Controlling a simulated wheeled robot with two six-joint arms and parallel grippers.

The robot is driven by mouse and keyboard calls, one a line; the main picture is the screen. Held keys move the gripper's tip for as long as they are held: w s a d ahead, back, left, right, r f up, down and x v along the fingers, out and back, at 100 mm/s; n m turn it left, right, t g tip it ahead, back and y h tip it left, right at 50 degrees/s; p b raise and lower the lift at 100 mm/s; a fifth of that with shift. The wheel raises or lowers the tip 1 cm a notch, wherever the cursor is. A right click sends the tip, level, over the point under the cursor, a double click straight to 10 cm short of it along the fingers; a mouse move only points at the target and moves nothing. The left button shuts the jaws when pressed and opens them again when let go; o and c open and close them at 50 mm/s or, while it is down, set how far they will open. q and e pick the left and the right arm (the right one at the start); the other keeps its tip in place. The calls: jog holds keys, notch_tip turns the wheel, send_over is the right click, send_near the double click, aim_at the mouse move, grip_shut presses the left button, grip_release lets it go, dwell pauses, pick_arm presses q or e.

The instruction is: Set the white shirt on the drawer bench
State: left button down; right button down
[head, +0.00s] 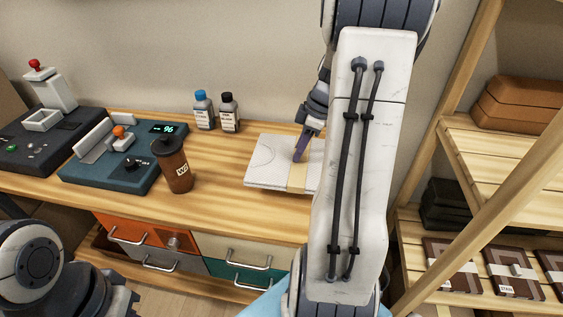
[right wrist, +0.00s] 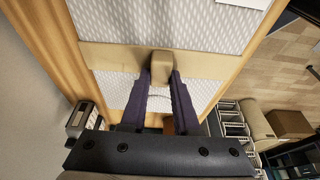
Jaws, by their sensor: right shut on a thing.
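The white shirt (head: 267,158) is a flat folded square with a tan band around it, at the back right of the wooden drawer bench (head: 225,212). In the right wrist view the shirt (right wrist: 150,20) shows a fine pattern, and the tan band (right wrist: 110,57) has a raised tan block on it. My right gripper (head: 299,152) is over the shirt, its purple fingers shut on the block in the right wrist view (right wrist: 162,78). The shirt lies flat, at or just above the bench top; I cannot tell if it touches. My arm hides its right side.
A brown cup (head: 174,168), a teal device (head: 115,160) and a dark device with a red knob (head: 50,140) stand to the left. Two bottles (head: 204,110) (head: 228,112) stand at the back. Wooden shelves (head: 490,165) are on the right. Bench space before the shirt is clear.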

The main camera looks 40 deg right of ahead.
aim_at(289, 155)
jog(key=w, duration=0.1)
jog(key=w+a+f, duration=0.1)
jog(key=w+f, duration=0.1)
jog(key=shift+w+a+f, duration=0.1)
jog(key=shift+w+a, duration=0.05)
jog(key=shift+a, duration=0.25)
jog(key=shift+f, duration=2.1)
jog(key=shift+f, duration=0.15)
jog(key=c, duration=0.7)
grip_release()
jog(key=shift+o, duration=0.2)
